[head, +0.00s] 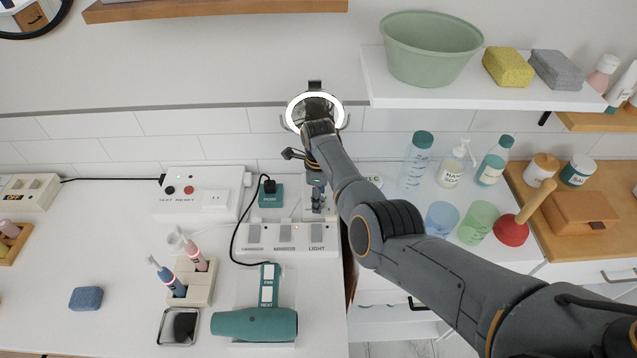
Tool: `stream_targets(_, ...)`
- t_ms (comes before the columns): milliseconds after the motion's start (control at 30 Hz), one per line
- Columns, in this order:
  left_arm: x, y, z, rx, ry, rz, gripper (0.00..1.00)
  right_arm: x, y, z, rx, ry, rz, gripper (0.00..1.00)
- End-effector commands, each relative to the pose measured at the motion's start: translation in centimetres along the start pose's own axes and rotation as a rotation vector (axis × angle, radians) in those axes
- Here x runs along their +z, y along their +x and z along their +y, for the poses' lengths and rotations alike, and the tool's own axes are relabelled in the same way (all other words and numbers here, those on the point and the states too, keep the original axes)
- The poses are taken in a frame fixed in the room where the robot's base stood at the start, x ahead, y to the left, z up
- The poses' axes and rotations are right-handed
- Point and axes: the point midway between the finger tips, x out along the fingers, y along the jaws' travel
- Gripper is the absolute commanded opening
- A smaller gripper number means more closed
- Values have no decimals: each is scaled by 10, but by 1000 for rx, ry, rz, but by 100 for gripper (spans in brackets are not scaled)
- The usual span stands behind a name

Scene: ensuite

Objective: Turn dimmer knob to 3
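My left gripper is not in view.
A lit ring mirror (290,112) is behind my wrist. A black cord (236,238) runs beside the panel to a green hair dryer (255,323). A TEST/RESET outlet box (196,206) is left. Bottles and cups, including a green cup (478,222), stand right of my arm.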

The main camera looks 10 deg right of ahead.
Motion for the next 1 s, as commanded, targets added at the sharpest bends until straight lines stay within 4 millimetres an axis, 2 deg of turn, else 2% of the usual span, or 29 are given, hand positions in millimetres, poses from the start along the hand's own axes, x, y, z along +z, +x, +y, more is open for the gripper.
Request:
stream_targets(167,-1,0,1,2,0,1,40,1,-24,0,-4,0,-3,56)
stream_targets(300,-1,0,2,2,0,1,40,1,-58,0,-5,1,-3,56)
stream_targets(500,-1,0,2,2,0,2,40,1,-95,0,-2,0,-2,56)
stream_targets(700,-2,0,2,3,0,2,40,0,-111,0,0,0,-1,56)
stream_targets(1000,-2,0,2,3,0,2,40,0,-113,0,1,0,-1,56)
